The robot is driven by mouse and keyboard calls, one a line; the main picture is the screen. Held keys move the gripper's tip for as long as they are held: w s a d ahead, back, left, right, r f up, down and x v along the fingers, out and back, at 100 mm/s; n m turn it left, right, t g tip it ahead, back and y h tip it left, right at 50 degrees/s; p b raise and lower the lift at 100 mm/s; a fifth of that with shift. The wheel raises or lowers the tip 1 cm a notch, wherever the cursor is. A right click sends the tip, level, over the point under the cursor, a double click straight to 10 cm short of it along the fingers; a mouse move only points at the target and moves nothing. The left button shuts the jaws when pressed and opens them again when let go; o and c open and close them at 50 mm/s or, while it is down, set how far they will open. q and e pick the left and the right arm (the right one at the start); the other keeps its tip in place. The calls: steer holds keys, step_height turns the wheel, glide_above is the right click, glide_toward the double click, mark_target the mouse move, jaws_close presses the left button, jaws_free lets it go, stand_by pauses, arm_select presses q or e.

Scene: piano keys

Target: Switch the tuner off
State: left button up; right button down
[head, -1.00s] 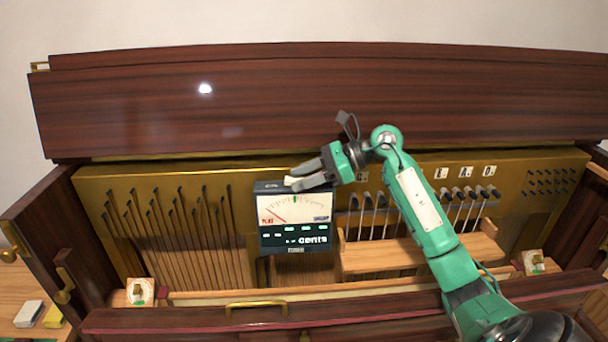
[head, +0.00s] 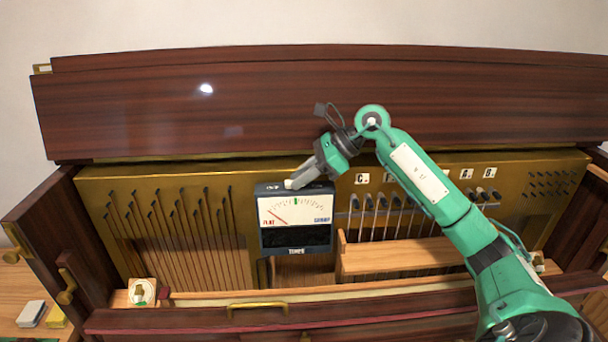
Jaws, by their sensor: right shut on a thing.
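The tuner (head: 296,237) is a dark box with a white dial, standing upright in front of the piano's brass plate. Its needle leans to the FLAT side, and the lower display panel is dark with no lit text. My right gripper (head: 291,184) reaches down from the upper right to the tuner's top edge. My left gripper is not in view.
The raised dark wood lid (head: 330,100) stands behind. Hammers and rods fill the plate (head: 170,225) at left and right of the tuner. A wooden ledge (head: 400,256) sits right of the tuner. A front rail with a brass handle (head: 257,307) runs below.

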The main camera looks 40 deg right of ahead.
steer(key=shift+r+h, duration=0.1)
steer(key=shift+h, duration=0.2)
steer(key=c, duration=1.3)
jaws_free()
steer(key=b+v, duration=0.3)
steer(key=v, duration=1)
steer(key=shift+d+r, duration=0.2)
steer(key=shift+r, duration=0.15)
steer(key=shift+f, duration=0.1)
